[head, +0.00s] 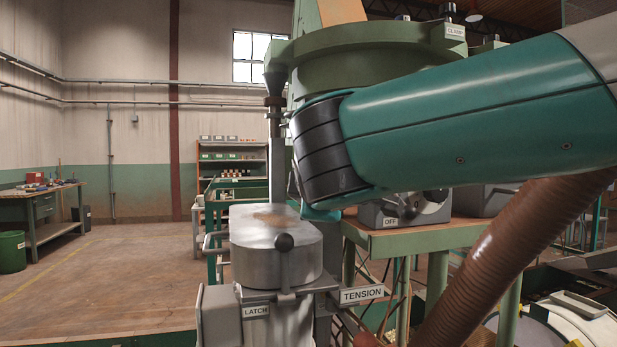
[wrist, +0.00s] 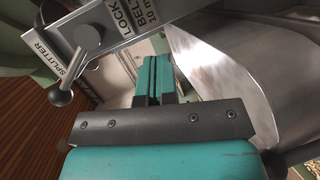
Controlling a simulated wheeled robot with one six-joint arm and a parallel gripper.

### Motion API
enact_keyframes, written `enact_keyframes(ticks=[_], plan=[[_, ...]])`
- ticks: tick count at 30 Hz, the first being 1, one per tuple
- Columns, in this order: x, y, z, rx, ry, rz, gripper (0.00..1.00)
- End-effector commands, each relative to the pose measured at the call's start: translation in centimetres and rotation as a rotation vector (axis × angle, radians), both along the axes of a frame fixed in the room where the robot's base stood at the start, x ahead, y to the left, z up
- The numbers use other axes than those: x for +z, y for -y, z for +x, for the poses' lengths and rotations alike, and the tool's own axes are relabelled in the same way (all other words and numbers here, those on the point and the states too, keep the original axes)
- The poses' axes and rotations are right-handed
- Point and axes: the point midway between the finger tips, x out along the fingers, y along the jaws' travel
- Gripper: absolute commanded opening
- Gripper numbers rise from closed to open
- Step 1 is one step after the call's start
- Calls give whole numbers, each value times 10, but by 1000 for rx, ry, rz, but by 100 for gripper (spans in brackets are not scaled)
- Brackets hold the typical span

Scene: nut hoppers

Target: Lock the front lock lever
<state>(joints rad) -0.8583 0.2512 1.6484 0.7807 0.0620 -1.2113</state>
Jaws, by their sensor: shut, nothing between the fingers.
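In the wrist view my gripper (wrist: 152,78) has its two teal fingers together with nothing between them. At the upper left of that view is a lever with a dark ball knob (wrist: 60,97) on a metal rod, running up to a round pivot (wrist: 88,37). A label reading "SPLITTER" (wrist: 72,63) is beside it. A plate with partly cut-off lettering starting "LOCK" (wrist: 128,20) lies above my fingers. The knob is left of my fingers and apart from them. I cannot tell which part is the front lock lever. In the head view my fingers are hidden.
An "OFF" box (head: 378,216) sits on a stand. A curved metal sheet (wrist: 215,75) is close on the right in the wrist view.

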Motion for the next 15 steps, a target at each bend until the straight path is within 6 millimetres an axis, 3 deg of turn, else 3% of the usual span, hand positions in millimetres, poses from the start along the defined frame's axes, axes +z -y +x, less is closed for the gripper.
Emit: enact_keyframes(ticks=[1, 6, 10, 15], plan=[[-3, -26, 0, -5, 116, -103, 0], [32, -63, -30, -137, 393, -430, 0], [44, -72, -54, -225, 473, -571, 0], [50, -73, -65, -265, 494, -626, 0]])
